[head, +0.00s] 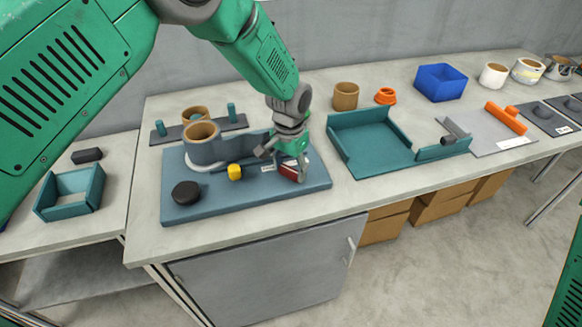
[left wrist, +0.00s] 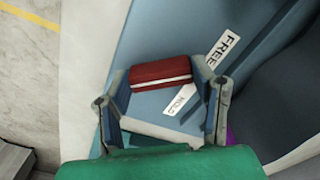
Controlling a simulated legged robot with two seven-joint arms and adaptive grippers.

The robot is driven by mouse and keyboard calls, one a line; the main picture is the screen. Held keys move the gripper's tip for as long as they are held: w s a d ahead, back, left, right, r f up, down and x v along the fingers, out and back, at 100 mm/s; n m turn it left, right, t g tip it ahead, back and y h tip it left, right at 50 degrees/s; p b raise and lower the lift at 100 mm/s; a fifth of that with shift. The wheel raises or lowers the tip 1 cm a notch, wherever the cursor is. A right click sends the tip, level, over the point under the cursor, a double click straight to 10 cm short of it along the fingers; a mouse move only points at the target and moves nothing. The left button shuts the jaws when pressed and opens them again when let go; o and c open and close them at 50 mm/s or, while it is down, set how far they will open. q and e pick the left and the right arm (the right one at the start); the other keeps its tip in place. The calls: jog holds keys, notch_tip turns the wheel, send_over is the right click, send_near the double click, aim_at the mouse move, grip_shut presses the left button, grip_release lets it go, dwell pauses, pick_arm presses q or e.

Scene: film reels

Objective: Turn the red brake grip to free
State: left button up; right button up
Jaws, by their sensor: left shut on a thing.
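The red brake grip (head: 288,169) is at the right part of a blue-grey base plate (head: 245,207). In the left wrist view the grip (left wrist: 160,76) is a red block with a white line along it. My left gripper (head: 294,163) reaches down over it and is shut on it, a finger at each end. In the left wrist view, a white HOLD label (left wrist: 181,100) lies close beside the grip, and a FREE label (left wrist: 223,48) lies farther up and right. The fingers and palm hide part of the grip. My right gripper is not in view.
On the plate stand a grey cylinder with a tan ring (head: 203,140), a yellow knob (head: 234,172) and a black puck (head: 186,192). A teal tray (head: 375,150) lies to the right. A small teal box (head: 72,190) sits left.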

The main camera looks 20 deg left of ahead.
aim_at(289, 171)
pick_arm(q)
jog(key=shift+s+f+n, duration=0.1)
jog(key=shift+n, duration=0.5)
jog(key=shift+s+f, duration=0.1)
jog(key=o, duration=1.2)
jog(key=shift+c, duration=0.2)
jog(key=shift+r, duration=0.45)
notch_tip(289, 171, up, 11)
